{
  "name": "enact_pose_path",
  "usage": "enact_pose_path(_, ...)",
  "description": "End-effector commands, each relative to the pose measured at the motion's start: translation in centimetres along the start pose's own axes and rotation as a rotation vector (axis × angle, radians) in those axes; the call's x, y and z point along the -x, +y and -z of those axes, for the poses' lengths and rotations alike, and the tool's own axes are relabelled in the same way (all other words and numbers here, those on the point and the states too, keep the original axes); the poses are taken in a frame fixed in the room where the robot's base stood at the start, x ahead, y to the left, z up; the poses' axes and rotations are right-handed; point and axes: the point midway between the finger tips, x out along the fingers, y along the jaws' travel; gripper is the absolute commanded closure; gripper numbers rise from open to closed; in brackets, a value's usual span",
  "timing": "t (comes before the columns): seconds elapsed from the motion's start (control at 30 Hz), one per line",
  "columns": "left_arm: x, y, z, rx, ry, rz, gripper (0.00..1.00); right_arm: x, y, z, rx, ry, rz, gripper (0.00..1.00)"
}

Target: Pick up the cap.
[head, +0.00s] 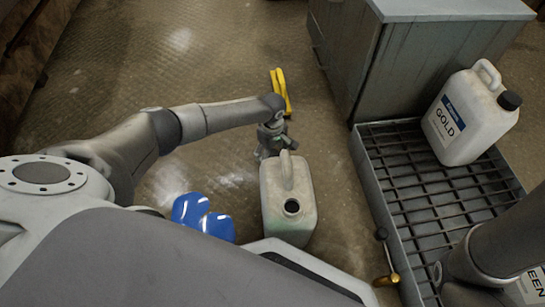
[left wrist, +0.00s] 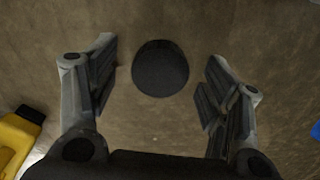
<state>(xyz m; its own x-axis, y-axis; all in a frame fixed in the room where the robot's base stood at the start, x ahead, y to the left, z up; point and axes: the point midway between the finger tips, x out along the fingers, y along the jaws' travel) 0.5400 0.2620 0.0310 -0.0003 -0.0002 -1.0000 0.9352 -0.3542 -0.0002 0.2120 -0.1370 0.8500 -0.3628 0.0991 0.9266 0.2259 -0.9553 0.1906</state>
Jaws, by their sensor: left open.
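A round black cap (left wrist: 160,68) lies on the brown floor in the left wrist view. My left gripper (left wrist: 160,90) is open, with one finger on each side of the cap and a gap to both. In the head view my left gripper (head: 268,152) points down at the floor and hides the cap. A grey-white jug (head: 290,185) with an open, uncapped mouth stands just in front of the gripper. My right gripper is out of view.
A white GOLD jug (head: 465,115) with a black cap stands on a grated tray (head: 400,190) at right. Another labelled jug (head: 532,287) is mostly hidden by my right arm. A grey cabinet (head: 410,60), a yellow object (head: 280,88) and blue pieces (head: 203,216) are nearby. Floor at left is clear.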

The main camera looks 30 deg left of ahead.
Motion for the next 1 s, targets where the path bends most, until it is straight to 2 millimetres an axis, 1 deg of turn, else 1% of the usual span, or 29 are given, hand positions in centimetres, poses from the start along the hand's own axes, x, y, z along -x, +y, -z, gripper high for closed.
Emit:
enact_pose_path(0.1, 0.1, 0.0, 0.0, 0.0, 0.0, 0.0, 0.29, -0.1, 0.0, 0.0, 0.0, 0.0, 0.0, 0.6)
enact_pose_path(0.13, 0.1, 0.0, 0.0, 0.0, 0.0, 0.0, 0.31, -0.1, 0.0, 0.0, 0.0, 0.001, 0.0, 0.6)
enact_pose_path(0.4, 0.1, 0.0, 0.0, 0.0, 0.0, 0.0, 0.66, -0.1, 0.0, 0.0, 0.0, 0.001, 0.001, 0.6)
enact_pose_path(0.43, 0.1, 0.0, 0.0, 0.0, 0.0, 0.0, 0.67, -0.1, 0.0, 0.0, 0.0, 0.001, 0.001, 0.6)
enact_pose_path(0.77, 0.1, 0.0, 0.0, 0.0, 0.0, 0.0, 0.68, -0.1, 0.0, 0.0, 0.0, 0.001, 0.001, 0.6)
enact_pose_path(0.87, 0.6, 0.0, 0.0, 0.0, 0.0, 0.0, 0.68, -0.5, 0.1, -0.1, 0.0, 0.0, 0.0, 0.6)
enact_pose_path(1.0, 1.7, 0.0, -0.1, -0.001, 0.0, -0.001, 0.68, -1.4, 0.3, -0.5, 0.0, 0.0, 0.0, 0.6)
